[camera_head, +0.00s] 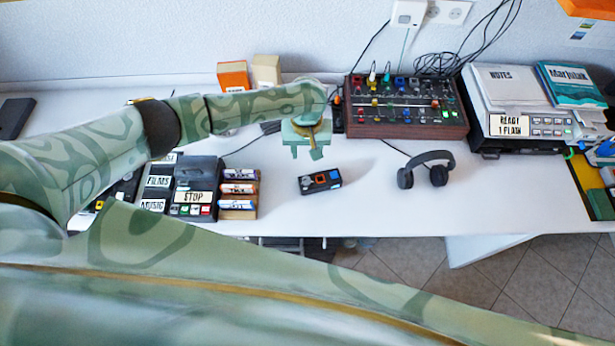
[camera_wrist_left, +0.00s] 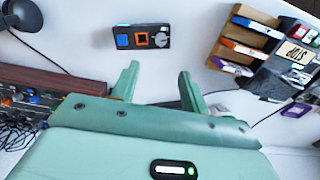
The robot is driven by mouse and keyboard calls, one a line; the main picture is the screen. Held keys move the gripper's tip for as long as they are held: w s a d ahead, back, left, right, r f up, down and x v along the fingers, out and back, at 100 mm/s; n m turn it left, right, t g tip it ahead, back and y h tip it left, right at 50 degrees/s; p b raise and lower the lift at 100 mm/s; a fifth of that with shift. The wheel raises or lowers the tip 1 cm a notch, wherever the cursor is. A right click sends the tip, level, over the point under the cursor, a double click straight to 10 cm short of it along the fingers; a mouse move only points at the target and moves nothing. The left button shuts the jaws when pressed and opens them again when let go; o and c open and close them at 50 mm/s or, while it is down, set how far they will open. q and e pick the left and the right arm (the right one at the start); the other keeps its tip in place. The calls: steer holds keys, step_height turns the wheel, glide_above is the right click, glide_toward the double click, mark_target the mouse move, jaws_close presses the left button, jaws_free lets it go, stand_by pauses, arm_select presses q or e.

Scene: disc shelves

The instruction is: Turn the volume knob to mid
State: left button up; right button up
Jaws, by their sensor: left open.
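A small black box (camera_head: 320,181) with a blue button and an orange-framed button lies on the white desk. In the left wrist view the box (camera_wrist_left: 141,37) shows a round silver knob (camera_wrist_left: 161,40) at its right end; its exact pointer setting is too small to read. My left gripper (camera_head: 305,154) is above the desk, a little behind the box in the head view. In the left wrist view its fingers (camera_wrist_left: 158,74) are apart and empty, with the knob beyond the gap between them and not touched. My right gripper is not in view.
Black headphones (camera_head: 427,168) lie right of the box. A mixer (camera_head: 405,107) with coloured knobs stands behind. A cassette rack (camera_head: 239,193) and a dark player (camera_head: 196,180) stand left. The desk around the box is clear, and its front edge is close.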

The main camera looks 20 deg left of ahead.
mark_target(306, 179)
arm_select(q)
step_height(306, 179, down, 14)
steer(key=b, duration=0.6)
steer(key=shift+a+r+b, duration=0.1)
steer(key=shift+r+b, duration=0.1)
steer(key=shift+b, duration=0.1)
steer(key=shift+f, duration=0.45)
steer(key=c, duration=0.9)
jaws_close()
